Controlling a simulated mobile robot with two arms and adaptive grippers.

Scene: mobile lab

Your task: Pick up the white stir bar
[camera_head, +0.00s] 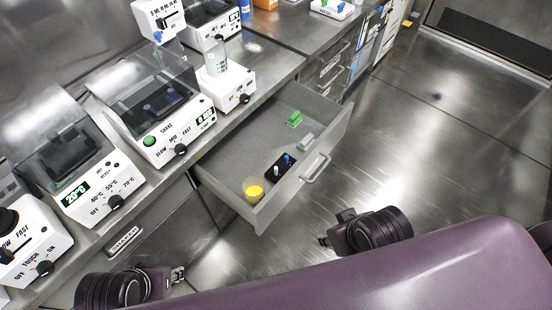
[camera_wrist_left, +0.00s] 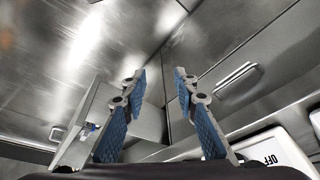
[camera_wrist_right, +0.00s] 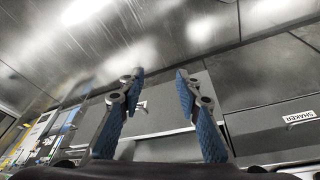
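An open drawer (camera_head: 322,137) juts out from under the bench in the head view. In it lies a small black holder (camera_head: 272,177) with a blue piece (camera_head: 286,159) and a small whitish piece (camera_head: 277,170), which may be the white stir bar; it is too small to be sure. My left gripper (camera_head: 178,275) is at the lower left, apart from the drawer; in the left wrist view its fingers (camera_wrist_left: 159,75) are open and empty. My right gripper (camera_head: 331,229) is to the right of the drawer front; in the right wrist view its fingers (camera_wrist_right: 160,75) are open and empty.
The drawer also holds a yellow-topped container (camera_head: 253,189), a grey block (camera_head: 305,141) and a green block (camera_head: 294,118). A shaker (camera_head: 165,125), a water bath (camera_head: 85,185) and a stirrer with a bottle (camera_head: 227,85) stand on the bench. The floor right of the drawer is clear.

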